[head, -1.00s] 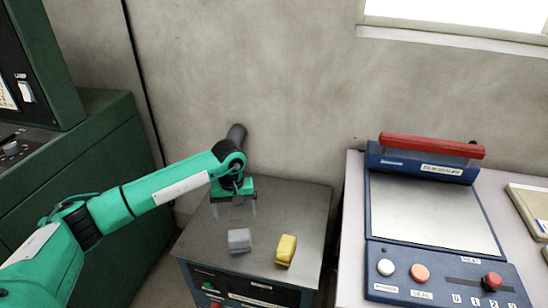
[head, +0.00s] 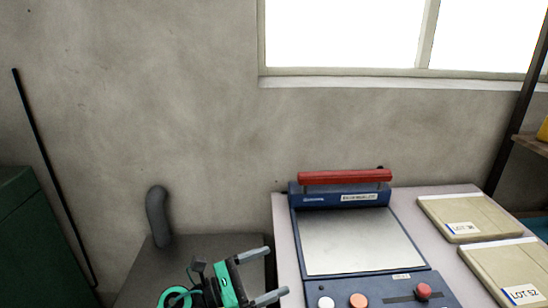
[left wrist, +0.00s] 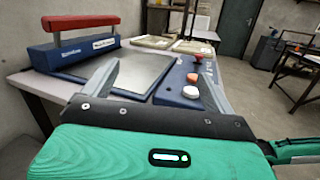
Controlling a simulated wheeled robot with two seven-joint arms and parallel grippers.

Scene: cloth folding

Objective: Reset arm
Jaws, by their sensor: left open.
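My left gripper (head: 268,276) is at the bottom of the head view, in front of the dark cabinet and left of the sealing machine. Its two grey fingers are apart, with nothing between them. In the left wrist view its open fingers (left wrist: 162,95) point toward the sealing machine (left wrist: 140,75). The rest of my left arm is mostly below the head view's edge. My right gripper is in neither view.
The sealing machine (head: 360,242) with a red handle stands on a pale table (head: 285,225). Packages (head: 468,215) labelled LOT lie right of it. The dark cabinet top (head: 140,275) has a grey pipe (head: 157,215) behind it. A window is above.

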